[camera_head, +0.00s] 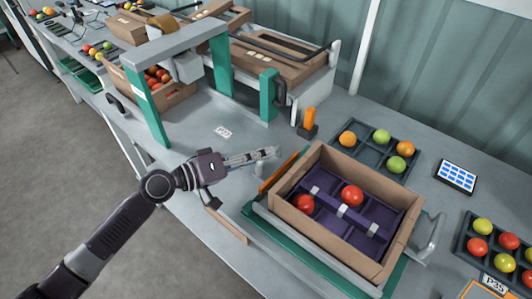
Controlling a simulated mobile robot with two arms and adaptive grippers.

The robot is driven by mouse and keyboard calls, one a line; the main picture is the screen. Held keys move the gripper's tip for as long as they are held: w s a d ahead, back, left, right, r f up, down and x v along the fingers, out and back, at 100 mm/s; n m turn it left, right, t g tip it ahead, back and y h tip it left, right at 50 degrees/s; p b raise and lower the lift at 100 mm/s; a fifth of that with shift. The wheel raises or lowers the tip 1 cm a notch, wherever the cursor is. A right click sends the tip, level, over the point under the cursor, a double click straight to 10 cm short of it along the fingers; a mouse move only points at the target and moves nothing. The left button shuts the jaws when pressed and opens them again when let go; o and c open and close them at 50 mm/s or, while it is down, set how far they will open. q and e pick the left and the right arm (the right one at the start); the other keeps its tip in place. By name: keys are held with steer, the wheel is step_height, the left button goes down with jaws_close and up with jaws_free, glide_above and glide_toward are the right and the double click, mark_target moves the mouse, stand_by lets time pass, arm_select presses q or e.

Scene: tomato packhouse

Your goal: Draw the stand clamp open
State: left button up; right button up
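A cardboard box (388,268) sits in a green-based stand (258,231) on the bench. An orange strip (279,172) runs along the stand's left side and a bent metal handle (431,238) shows at its right; I cannot tell which belongs to the clamp. The box holds a dark purple tray (352,236) with two red tomatoes. My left gripper (276,153) is above the bench, just left of the box's far-left corner, pointing right near the orange strip. Its fingers look apart from the strip and empty; their gap is hidden by the viewing angle. My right gripper is out of view.
A green and grey frame (160,115) stands at the back left, near a crate of tomatoes (172,99). An orange-handled tool (309,121) stands behind the box. Dark trays of tomatoes (373,157) and a tablet (457,177) lie right. Bench around the white label (223,132) is clear.

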arm_select(q)
steer(key=v, duration=1)
steer(key=shift+s+a+r, duration=0.1)
steer(key=shift+a, duration=0.05)
